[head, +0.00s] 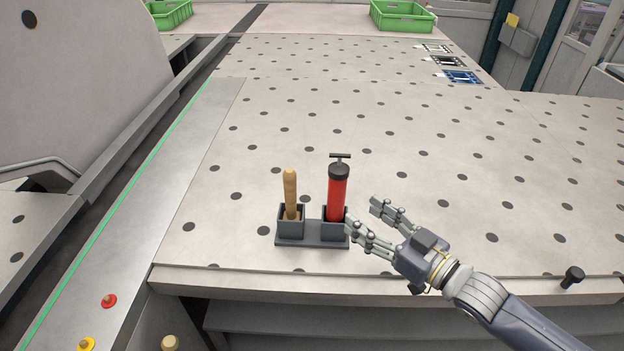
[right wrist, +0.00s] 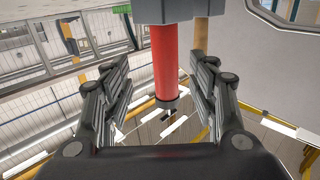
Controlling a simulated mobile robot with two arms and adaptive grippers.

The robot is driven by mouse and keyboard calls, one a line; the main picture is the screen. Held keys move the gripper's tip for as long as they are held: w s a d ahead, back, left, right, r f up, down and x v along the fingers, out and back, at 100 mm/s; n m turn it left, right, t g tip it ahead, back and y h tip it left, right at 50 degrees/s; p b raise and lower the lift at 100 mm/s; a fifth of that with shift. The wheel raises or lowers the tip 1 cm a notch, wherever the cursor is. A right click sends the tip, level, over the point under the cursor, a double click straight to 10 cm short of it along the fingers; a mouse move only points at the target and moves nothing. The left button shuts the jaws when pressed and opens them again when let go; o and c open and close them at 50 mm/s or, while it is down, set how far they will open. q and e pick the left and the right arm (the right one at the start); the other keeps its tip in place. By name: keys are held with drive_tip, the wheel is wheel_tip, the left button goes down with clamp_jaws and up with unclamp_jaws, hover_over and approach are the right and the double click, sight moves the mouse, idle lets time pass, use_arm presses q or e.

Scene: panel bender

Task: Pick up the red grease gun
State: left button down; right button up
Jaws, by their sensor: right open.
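The red grease gun (head: 337,197) stands upright in the right-hand socket of a dark two-socket holder (head: 308,240) on the table. It has a black cap and a T-shaped handle on top. My right gripper (head: 363,210) is open and empty, just right of the gun, with its fingers pointing at it. In the right wrist view, which looks upside down, the red barrel (right wrist: 167,55) shows between the two open fingers. I cannot tell whether the fingertips reach past it. My left gripper is out of view.
A wooden-handled tool (head: 290,192) stands in the holder's left socket, close beside the gun. Green crates (head: 402,18) stand at the far end. A black knob (head: 572,277) is at the front right edge. The perforated table around the holder is largely clear.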

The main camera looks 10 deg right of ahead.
sight(343, 199)
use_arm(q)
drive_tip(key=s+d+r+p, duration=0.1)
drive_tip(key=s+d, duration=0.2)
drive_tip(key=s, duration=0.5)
use_arm(e)
drive_tip(key=w+a, duration=0.1)
drive_tip(key=w+a+r+p, duration=0.1)
drive_tip(key=w, duration=0.1)
drive_tip(key=w+a, duration=0.1)
drive_tip(key=shift+w+r+p, duration=0.25)
drive_tip(key=shift+w+p, duration=0.05)
drive_tip(key=shift+p, duration=0.1)
drive_tip(key=x, duration=0.2)
drive_tip(key=p+x, duration=0.1)
drive_tip(key=shift+w+a+f, duration=0.1)
drive_tip(key=shift+a+f, duration=0.05)
drive_tip(key=shift+f, duration=0.15)
drive_tip(key=c, duration=1.2)
clamp_jaws()
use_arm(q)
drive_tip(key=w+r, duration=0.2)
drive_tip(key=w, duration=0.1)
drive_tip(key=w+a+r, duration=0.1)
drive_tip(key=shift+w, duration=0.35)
use_arm(e)
drive_tip(key=shift+r, duration=0.15)
